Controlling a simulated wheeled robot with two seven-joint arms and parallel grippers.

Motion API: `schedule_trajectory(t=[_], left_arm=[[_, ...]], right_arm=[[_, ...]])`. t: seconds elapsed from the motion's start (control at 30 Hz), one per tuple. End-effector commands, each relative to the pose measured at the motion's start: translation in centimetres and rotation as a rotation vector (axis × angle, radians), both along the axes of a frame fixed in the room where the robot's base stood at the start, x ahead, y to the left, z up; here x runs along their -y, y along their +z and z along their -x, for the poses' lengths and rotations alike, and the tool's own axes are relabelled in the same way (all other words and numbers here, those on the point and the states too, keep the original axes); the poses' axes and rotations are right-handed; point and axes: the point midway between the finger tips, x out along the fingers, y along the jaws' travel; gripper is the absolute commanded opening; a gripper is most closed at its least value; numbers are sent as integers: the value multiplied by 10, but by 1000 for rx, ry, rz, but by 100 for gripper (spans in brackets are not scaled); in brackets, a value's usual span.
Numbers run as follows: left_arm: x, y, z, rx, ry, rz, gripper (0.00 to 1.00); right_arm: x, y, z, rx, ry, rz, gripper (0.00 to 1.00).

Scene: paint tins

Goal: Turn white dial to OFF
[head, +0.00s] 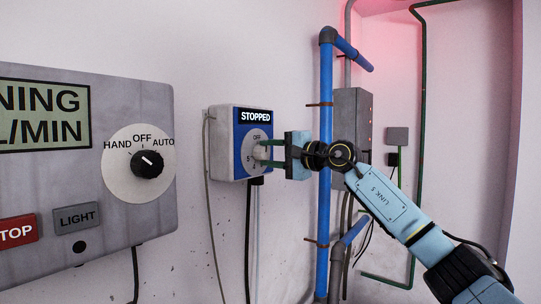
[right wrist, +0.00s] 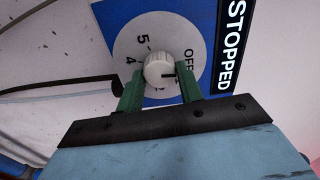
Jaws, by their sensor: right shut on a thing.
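The white dial (right wrist: 158,72) is a ribbed round knob on a pale disc with numbers, on the blue face of a wall box (head: 226,150). The box's label reads STOPPED. My right gripper (right wrist: 160,78) has its green fingers on either side of the dial and is shut on it. The dial's dark pointer line points right in the right wrist view, close to lettering that looks like OFF, partly hidden by a finger. In the head view my right gripper (head: 268,153) covers most of the dial. My left gripper is not in view.
A grey panel (head: 90,180) on the left has a black HAND/OFF/AUTO knob (head: 148,163), a red STOP button (head: 17,232) and a LIGHT button (head: 77,218). A blue pipe (head: 326,90) stands behind my right wrist. Cables hang below the box.

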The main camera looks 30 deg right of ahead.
Motion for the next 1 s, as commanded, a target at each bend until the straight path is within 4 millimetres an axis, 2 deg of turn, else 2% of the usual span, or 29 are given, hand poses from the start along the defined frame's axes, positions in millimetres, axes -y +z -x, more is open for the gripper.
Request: schedule_trajectory(t=[0.3, 0.83, 0.87, 1.0], left_arm=[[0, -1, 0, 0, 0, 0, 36], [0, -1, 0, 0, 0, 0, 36], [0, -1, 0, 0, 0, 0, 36], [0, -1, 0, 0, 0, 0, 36]], right_arm=[[0, 0, 0, 43, 0, 106, 14], [0, 0, 0, 50, 0, 124, 14], [0, 0, 0, 50, 0, 124, 40], [0, 0, 0, 50, 0, 123, 58]])
